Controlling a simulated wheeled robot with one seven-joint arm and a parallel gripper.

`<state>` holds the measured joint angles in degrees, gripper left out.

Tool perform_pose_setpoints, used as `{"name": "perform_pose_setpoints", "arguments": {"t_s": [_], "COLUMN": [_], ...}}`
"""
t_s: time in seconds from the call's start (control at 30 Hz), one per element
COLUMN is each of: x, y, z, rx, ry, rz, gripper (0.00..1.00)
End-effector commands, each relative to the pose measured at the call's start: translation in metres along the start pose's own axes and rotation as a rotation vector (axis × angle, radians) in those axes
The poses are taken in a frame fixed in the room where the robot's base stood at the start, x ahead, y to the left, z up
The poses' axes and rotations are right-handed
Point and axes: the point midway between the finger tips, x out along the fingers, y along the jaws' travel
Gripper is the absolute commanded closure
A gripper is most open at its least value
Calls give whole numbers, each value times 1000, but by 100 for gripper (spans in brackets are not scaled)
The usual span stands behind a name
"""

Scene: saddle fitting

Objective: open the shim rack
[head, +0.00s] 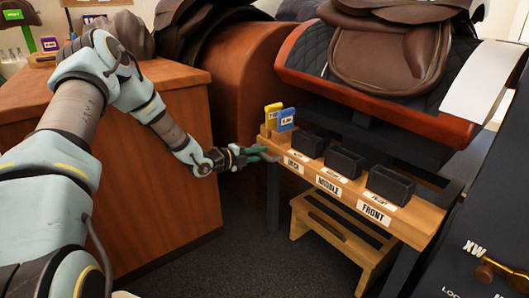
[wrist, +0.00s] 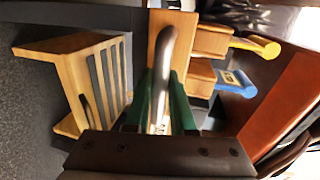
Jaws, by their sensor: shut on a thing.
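The shim rack is the light wooden unit (head: 268,132) at the left end of the wooden bench in the head view. A yellow shim (head: 273,112) and a blue shim (head: 287,119) stand upright in it. They show sideways in the wrist view as a yellow tab (wrist: 258,47) and a blue tab (wrist: 236,83). My gripper (head: 259,154) is at the bench's left end, below the shims. In the wrist view its green fingers lie on both sides of a curved grey handle (wrist: 168,50) on a wooden front (wrist: 154,35), shut on it. The fingertips are partly hidden.
Several black bins (head: 344,163) stand on the bench (head: 420,210), above labels including MIDDLE and FRONT. A wooden step stool (head: 345,235) stands under it. A brown saddle (head: 390,50) is on a stand behind. A wooden cabinet (head: 170,190) is at the left. Dark floor (head: 230,260) lies open in front.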

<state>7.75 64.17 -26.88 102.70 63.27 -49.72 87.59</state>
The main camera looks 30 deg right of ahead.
Motion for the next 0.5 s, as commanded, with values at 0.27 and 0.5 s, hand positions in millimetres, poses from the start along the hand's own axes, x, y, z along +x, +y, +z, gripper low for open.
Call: {"name": "perform_pose_setpoints", "arguments": {"t_s": [0.27,0.5], "x": [-52,-89], "y": [12,20], "z": [1,1], "rx": [0,0], "ry": [-2,-2], "rz": [5,4], "gripper": [100,100]}}
